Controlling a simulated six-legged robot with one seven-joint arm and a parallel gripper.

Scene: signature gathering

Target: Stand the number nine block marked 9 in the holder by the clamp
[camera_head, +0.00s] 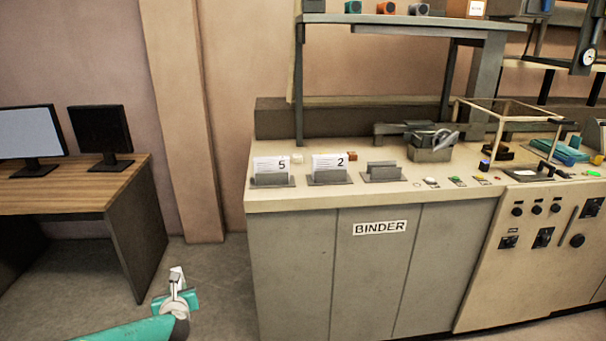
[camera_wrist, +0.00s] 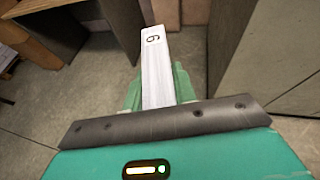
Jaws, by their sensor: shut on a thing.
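My gripper (camera_head: 177,290) is low at the left in the head view, over the floor and left of the binder counter. It is shut on a white number block (camera_wrist: 155,75), which points away from the wrist between the green fingers. Its far end bears a dark mark, turned in the wrist view, that looks like a 9. A small part of the block (camera_head: 176,272) also shows in the head view. On the counter, an empty grey holder (camera_head: 382,173) stands at the right of two filled ones, in front of the grey clamp-like device (camera_head: 432,147).
White blocks marked 5 (camera_head: 271,165) and 2 (camera_head: 329,164) stand in the other holders. The binder counter (camera_head: 300,200) has a shelf above it. A wooden desk (camera_head: 75,180) with two monitors is at the left. Floor between desk and counter is clear.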

